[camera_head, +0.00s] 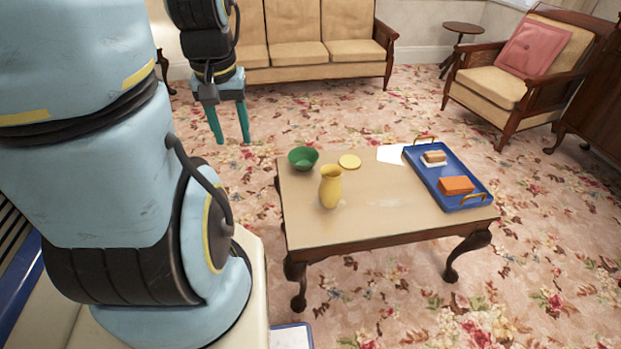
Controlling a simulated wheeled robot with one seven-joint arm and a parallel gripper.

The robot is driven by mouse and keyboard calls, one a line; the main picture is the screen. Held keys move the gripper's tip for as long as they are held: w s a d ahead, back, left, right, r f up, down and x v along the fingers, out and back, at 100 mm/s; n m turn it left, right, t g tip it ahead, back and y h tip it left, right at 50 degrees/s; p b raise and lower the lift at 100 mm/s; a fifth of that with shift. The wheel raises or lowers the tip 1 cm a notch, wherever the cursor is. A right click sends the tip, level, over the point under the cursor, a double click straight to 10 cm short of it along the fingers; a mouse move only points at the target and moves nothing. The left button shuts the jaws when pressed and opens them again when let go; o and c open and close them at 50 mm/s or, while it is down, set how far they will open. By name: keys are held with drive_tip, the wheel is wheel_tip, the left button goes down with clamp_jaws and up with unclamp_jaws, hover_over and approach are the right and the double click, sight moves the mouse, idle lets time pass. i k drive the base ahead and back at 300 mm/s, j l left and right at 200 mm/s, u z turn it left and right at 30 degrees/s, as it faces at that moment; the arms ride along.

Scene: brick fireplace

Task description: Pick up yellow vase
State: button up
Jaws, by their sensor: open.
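The yellow vase (330,187) stands upright on the left part of a low wooden table (370,223). It has a flared rim and a small handle on its right side. My gripper (231,140) hangs with its two teal fingers pointing down, apart and with nothing between them. In the picture it is up and to the left of the vase, past the table's left edge over the carpet. The vase is fully visible and nothing touches it from above.
A green bowl (303,158) and a yellow disc (349,161) lie near the vase. A blue tray (424,177) holds an orange block (456,185) and a tan-and-white item (434,157). A white sheet (391,154) lies beside it. A sofa (300,55) and armchair (520,80) stand behind.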

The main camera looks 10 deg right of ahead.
sight(330, 189)
drive_tip(key=u, duration=0.45)
drive_tip(key=l+u, duration=0.1)
drive_tip(key=u, duration=0.8)
drive_tip(key=k+u, duration=0.1)
drive_tip(key=u, duration=0.35)
drive_tip(key=k+l, duration=0.25)
drive_tip(key=k, duration=0.15)
drive_tip(key=k+l+u, duration=0.1)
drive_tip(key=k+l, duration=0.15)
drive_tip(key=k, duration=0.15)
drive_tip(key=k+l, duration=0.25)
drive_tip(key=k, duration=0.15)
